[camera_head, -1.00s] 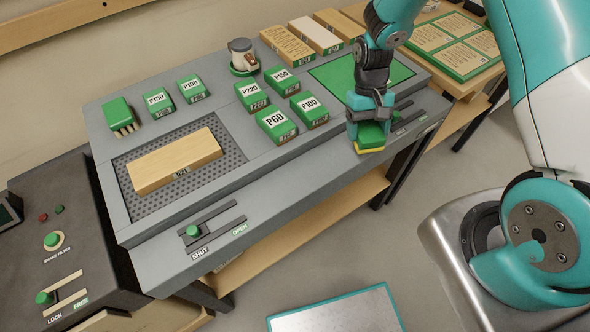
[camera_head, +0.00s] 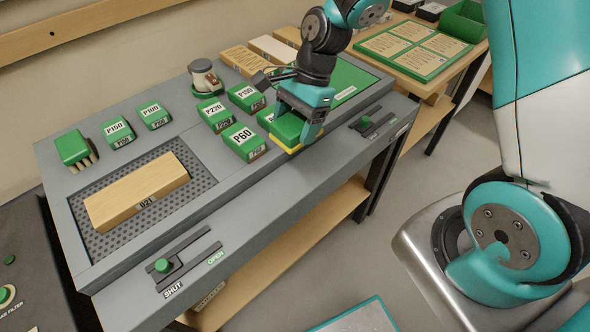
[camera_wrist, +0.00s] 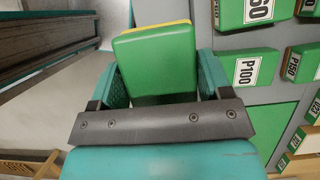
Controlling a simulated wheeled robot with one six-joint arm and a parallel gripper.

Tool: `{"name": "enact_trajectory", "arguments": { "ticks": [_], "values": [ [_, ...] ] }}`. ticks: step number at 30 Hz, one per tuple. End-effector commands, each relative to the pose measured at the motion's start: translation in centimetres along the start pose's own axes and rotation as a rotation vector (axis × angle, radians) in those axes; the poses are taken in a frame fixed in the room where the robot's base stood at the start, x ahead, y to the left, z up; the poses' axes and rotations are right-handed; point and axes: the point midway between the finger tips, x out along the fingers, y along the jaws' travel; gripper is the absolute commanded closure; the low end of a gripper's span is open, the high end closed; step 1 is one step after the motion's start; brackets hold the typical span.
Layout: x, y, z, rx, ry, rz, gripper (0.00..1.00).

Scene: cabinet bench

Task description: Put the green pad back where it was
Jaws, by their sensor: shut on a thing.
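The green pad (camera_head: 287,130), with a yellow underside, is in my gripper (camera_head: 302,112) above the front part of the grey bench top. In the wrist view the pad (camera_wrist: 155,62) sits between the two teal fingers of my gripper (camera_wrist: 163,85), which are shut on it. The pad and fingers partly hide a green P100 block (camera_head: 266,116) in the head view. That block (camera_wrist: 247,68) shows beside the pad in the wrist view. I cannot tell the pad's exact height above the bench.
Several labelled green blocks, such as P60 (camera_head: 244,141), stand left of the pad. A wooden block (camera_head: 137,191) lies on the perforated plate (camera_head: 205,178). A green panel (camera_head: 352,78) lies behind my gripper. A slider (camera_head: 365,122) is at the bench's right front.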

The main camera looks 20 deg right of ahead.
Motion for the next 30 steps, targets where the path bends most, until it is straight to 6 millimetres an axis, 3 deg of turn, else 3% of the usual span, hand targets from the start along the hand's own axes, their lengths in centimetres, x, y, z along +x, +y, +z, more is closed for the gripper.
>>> {"name": "enact_trajectory", "arguments": {
  "ticks": [6,10,24,30],
  "values": [
    [5.8,0.1,-2.4,0.001,-0.001,0.006,0.51],
    [8.2,0.1,-3.4,0.000,0.000,0.003,0.51],
    [13.1,0.0,-5.4,-0.002,0.000,0.002,0.51],
    [13.2,0.0,-5.5,-0.003,0.001,0.000,0.51]
  ]
}}
